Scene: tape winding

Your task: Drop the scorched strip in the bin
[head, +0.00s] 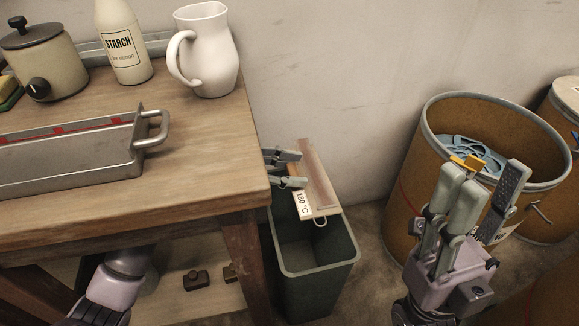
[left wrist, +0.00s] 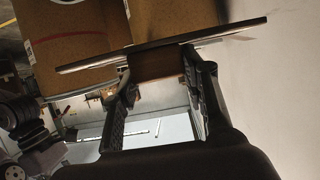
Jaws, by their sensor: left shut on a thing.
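The strip (head: 316,172) is a long, thin, pale brown piece with a white "180 °C" label at its near end. My left gripper (head: 300,169) is shut on it and holds it over the green bin (head: 318,268). The strip shows nearly edge-on between the fingers in the left wrist view (left wrist: 160,46). The bin stands on the floor beside the table; the part of its interior that shows looks empty. A scorch mark cannot be made out clearly. My right gripper (head: 487,172) is open, in front of a brown drum, with no contact visible.
The wooden table (head: 190,205) bears a metal tray-like fixture (head: 75,160), a white jug (head: 210,60), a starch bottle (head: 122,45) and a pot (head: 42,62). Its right edge is close to the bin. A brown drum (head: 420,165) with blue coils stands at the right.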

